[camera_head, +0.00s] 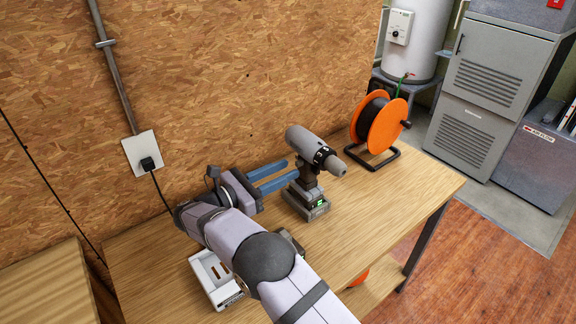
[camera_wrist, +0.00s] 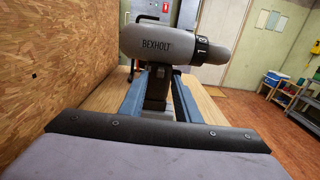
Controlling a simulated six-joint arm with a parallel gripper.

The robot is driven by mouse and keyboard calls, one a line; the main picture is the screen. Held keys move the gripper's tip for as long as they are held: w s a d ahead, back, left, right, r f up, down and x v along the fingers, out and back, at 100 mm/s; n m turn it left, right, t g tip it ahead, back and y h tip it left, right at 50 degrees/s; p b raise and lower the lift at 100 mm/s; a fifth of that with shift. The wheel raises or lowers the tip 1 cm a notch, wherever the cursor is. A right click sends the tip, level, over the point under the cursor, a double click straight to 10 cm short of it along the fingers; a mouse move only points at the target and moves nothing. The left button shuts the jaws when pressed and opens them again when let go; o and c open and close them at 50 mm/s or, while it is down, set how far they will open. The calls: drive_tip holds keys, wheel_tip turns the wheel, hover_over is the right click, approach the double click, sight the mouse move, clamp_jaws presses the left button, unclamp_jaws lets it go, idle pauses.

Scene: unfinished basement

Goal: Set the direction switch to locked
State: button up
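The grey drill (camera_head: 312,150) stands upright on its battery base on the wooden workbench, its chuck pointing right. In the wrist view its body (camera_wrist: 165,44) shows the name BEXHOLT, with the dark handle (camera_wrist: 157,88) below. I cannot make out the direction switch or its position in either view. My gripper (camera_head: 290,170) is at the drill's left, level with the handle. Its two blue fingers are apart and empty. In the wrist view the fingertips (camera_wrist: 158,76) lie to either side of the handle, with gaps showing; I cannot tell whether they reach past it.
An orange cable reel (camera_head: 380,123) stands behind the drill to the right. A white charger-like unit (camera_head: 213,279) lies near the front left, partly behind my arm. A black plug sits in the wall outlet (camera_head: 141,153), its cord running down to the bench.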

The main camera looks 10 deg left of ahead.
drive_tip(key=shift+x, duration=0.9)
clamp_jaws()
drive_tip(key=shift+w+d+f+b, duration=0.15)
drive_tip(key=shift+f+b, duration=0.15)
drive_tip(key=shift+b, duration=0.95)
drive_tip(key=shift+w+d+r+b, duration=0.1)
drive_tip(key=shift+r+b, duration=0.05)
drive_tip(key=shift+b, duration=0.4)
drive_tip(key=shift+r, duration=0.1)
